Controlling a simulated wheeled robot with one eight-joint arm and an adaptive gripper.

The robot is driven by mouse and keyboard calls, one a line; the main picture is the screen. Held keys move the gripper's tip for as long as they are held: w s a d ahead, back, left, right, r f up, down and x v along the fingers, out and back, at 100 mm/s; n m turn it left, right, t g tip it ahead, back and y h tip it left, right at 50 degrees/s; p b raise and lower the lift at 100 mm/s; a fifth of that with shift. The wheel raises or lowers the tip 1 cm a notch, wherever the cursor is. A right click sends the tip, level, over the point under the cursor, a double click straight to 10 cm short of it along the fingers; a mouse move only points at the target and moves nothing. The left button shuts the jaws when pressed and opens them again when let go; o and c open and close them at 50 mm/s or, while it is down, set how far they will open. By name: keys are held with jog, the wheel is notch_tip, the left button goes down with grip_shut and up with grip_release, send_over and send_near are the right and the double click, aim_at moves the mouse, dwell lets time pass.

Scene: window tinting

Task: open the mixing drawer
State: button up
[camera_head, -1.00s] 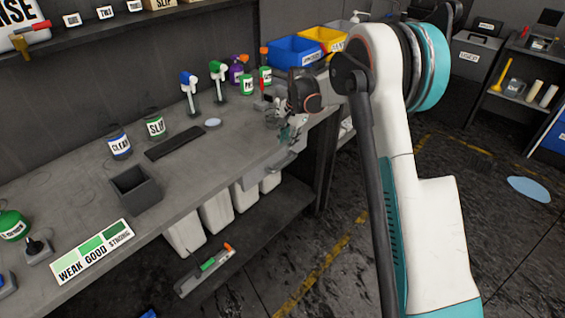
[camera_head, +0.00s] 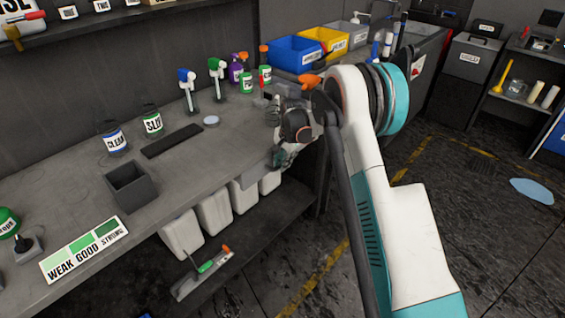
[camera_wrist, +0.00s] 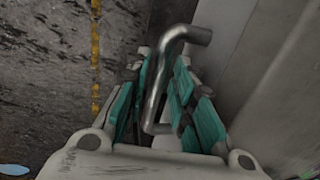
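A bent metal bar handle (camera_wrist: 165,75) shows in the middle of the wrist view, beside a pale grey front surface (camera_wrist: 275,85), probably the drawer's face. My gripper (camera_wrist: 162,90) has its teal fingers on either side of the bar. A narrow gap shows between the fingers, and I see no firm closing on the bar. In the head view my gripper (camera_head: 280,158) is low at the workbench's front edge, near its far right end. The mixing drawer's front is mostly hidden there by my gripper and arm.
The workbench (camera_head: 190,172) carries spray bottles (camera_head: 190,92), labelled jars (camera_head: 115,142), a dark open box (camera_head: 132,187) and a weak-good-strong card (camera_head: 85,250). White containers (camera_head: 215,212) stand beneath it. The floor (camera_head: 410,215) to the right is mostly clear.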

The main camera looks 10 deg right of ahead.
grip_shut()
jog(key=s+d, duration=1.2)
jog(key=s, duration=0.5)
jog(key=shift+d+b, duration=0.25)
jog(key=shift+b, duration=0.15)
jog(key=shift+s, duration=0.1)
grip_release()
notch_tip(320, 180, up, 12)
jog(key=s+d, duration=0.1)
jog(key=s, duration=0.1)
jog(key=shift+d, duration=0.2)
